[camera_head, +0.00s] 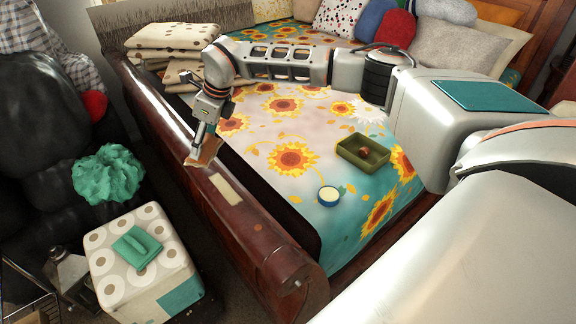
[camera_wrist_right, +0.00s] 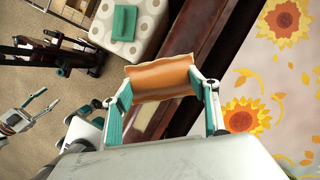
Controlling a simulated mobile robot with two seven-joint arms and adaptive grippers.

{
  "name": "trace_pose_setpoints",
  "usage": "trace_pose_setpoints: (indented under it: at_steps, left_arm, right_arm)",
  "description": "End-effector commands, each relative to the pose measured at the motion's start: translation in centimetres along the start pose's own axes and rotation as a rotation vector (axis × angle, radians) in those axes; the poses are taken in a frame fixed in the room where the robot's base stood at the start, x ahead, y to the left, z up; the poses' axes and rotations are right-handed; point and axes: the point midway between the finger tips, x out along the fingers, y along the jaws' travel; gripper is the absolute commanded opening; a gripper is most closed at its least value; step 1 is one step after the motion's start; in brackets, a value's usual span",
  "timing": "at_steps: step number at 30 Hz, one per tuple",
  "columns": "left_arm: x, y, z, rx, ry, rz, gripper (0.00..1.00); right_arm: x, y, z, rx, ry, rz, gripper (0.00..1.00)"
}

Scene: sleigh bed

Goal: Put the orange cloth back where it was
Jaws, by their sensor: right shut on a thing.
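The orange cloth (camera_wrist_right: 160,80) is held between the two fingers of my right gripper (camera_wrist_right: 160,100), which is shut on it. In the head view a small brownish part of the cloth (camera_head: 204,152) shows below the right gripper (camera_head: 206,140), at the top of the bed's wooden footboard (camera_head: 236,215). I cannot tell whether the cloth touches the wood. In the right wrist view the cloth spans the fingers, with its edge slightly curled. What looks like my left gripper (camera_wrist_right: 36,110) shows small at the left of that view, away from the cloth; its jaw state is unclear.
A pale strip (camera_head: 226,190) lies on the footboard. On the sunflower bedspread are a green tray (camera_head: 378,162) and a small round tin (camera_head: 328,196). Folded blankets (camera_head: 175,37) lie at the bed's left. A dotted box (camera_head: 133,245) with a green cloth (camera_head: 137,247) stands left of the bed.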

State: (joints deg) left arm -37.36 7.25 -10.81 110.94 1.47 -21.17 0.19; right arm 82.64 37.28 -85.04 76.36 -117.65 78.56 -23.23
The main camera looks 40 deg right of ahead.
Motion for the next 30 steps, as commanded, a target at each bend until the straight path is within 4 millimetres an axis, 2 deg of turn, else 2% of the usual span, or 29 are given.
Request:
trace_pose_setpoints:
  at_steps: [12,17,20,25,30]
  left_arm:
    - [0.0,0.1,0.5,0.001,-0.009,0.002,0.47]
    - [0.1,0.1,0.7,0.002,-0.009,0.002,0.47]
    - [0.2,0.1,0.7,0.003,-0.007,0.003,0.47]
    - [0.4,0.3,0.2,0.004,0.008,0.007,0.47]
    - [0.5,1.0,-0.2,0.002,0.021,0.017,0.47]
  right_arm:
    - [0.0,-0.1,-0.1,0.002,0.000,-0.001,0.39]
    - [0.4,-1.5,-1.8,0.046,0.002,-0.019,0.39]
    - [0.8,-3.6,-4.3,0.115,0.003,-0.046,0.39]
    - [1.3,-8.1,-10.2,0.268,0.002,-0.110,0.39]
    - [1.0,-12.4,-16.5,0.419,0.002,-0.174,0.39]
